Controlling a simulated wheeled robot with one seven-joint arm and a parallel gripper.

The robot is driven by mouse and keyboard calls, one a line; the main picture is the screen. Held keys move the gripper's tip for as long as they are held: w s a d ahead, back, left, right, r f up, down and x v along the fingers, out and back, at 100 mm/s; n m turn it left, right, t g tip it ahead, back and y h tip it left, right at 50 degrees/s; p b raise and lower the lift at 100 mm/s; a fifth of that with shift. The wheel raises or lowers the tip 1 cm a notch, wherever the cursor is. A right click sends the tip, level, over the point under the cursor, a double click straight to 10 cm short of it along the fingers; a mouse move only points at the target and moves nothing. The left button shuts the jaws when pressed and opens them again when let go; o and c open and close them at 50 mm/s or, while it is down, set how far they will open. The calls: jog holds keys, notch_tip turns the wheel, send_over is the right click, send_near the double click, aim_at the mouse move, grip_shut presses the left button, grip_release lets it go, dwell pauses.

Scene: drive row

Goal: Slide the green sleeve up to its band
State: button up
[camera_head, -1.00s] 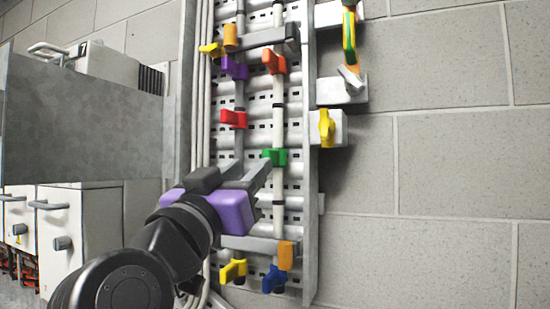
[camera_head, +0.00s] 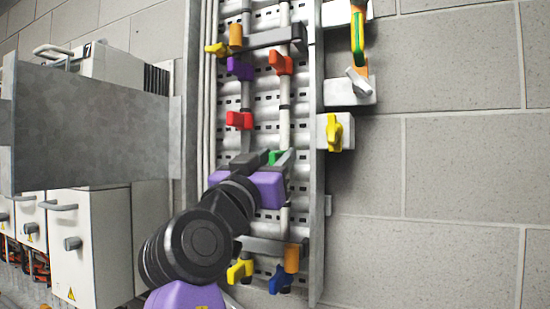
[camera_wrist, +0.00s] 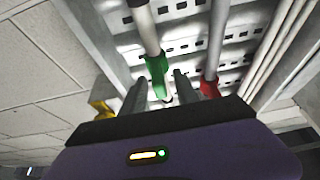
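The green sleeve (camera_head: 275,157) sits on the right-hand pale upright rod (camera_head: 285,130). Only its top part shows in the head view, behind my gripper. A dark band (camera_head: 285,106) is on the same rod above it, with bare rod between. My gripper (camera_head: 266,159) has come up to the sleeve from below and in front. In the wrist view, my gripper's (camera_wrist: 160,80) two fingers stand on either side of the green sleeve (camera_wrist: 157,68), with small gaps showing. The gripper looks open; contact at the fingertips cannot be told.
An orange-red sleeve (camera_head: 281,63) is higher on the same rod. Red (camera_head: 239,120) and purple (camera_head: 239,69) sleeves are on the left rod. A yellow handle (camera_head: 334,132) sticks out at the right. Blue (camera_head: 280,280) and yellow (camera_head: 240,270) handles are below. A grey panel (camera_head: 90,130) stands left.

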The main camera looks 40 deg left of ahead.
grip_shut()
dwell(1.3)
